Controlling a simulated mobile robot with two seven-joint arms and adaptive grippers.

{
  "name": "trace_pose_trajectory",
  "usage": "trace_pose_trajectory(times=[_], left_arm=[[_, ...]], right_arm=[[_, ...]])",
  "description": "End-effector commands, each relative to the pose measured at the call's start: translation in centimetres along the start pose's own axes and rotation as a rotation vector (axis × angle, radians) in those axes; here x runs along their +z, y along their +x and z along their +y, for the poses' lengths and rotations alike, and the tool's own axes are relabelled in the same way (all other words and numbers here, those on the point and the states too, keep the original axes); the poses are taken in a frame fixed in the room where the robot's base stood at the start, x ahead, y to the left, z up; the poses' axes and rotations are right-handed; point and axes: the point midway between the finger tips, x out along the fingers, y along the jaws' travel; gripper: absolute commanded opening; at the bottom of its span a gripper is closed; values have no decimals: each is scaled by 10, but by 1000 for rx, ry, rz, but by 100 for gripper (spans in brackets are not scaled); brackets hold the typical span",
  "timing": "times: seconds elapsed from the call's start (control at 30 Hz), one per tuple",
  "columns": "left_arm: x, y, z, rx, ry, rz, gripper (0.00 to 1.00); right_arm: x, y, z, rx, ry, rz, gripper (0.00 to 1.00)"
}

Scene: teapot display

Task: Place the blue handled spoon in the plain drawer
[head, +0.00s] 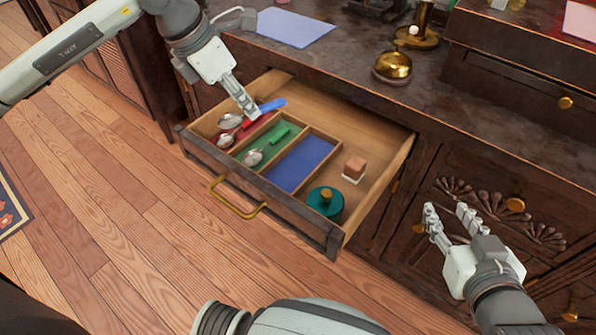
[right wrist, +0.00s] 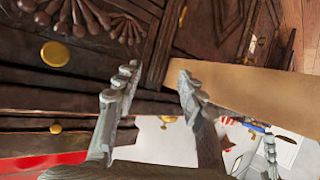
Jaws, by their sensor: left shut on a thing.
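The blue handled spoon (head: 271,105) is in my left gripper (head: 252,113), at the back left of an open drawer (head: 378,140). Its metal bowl (head: 230,121) points left, over or in the red-lined compartment; I cannot tell whether it touches the bottom. My left gripper is shut on the blue handle. A red handled spoon (head: 226,140) lies in the red compartment, partly hidden. A green handled spoon (head: 254,157) lies in the green compartment. The blue-lined compartment (head: 300,163) is empty. My right gripper (head: 451,211) is open and empty, in front of the carved cabinet.
A brass handle (head: 236,199) sticks out in front. The floor in front is clear.

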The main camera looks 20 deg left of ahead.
Motion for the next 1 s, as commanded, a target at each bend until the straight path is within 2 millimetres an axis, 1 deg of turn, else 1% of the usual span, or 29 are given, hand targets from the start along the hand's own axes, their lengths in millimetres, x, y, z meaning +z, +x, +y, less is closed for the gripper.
trace_pose_trajectory(times=[0.03,0.1,0.2,0.3,0.37,0.6,0.73,0.87,1.0], left_arm=[[-3,0,4,35,-81,-1,0],[-4,-5,10,78,-182,-2,0],[-6,-9,14,116,-274,-1,0],[-5,-6,11,130,-315,0,0],[-3,0,4,130,-321,2,0],[12,41,-43,126,-319,2,0],[19,61,-65,127,-320,1,0],[23,74,-77,130,-322,2,0],[23,80,-81,132,-323,3,0]], right_arm=[[-6,-1,-3,-5,2,33,40],[-17,-5,-6,-11,3,71,40],[-26,-8,-8,-16,5,103,40],[-31,-9,-9,-18,6,117,40],[-31,-10,-9,-18,6,116,40],[-27,-10,-7,-14,4,98,40],[-26,-9,-7,-13,4,94,40],[-26,-9,-7,-13,4,93,40],[-26,-9,-7,-13,4,94,40]])
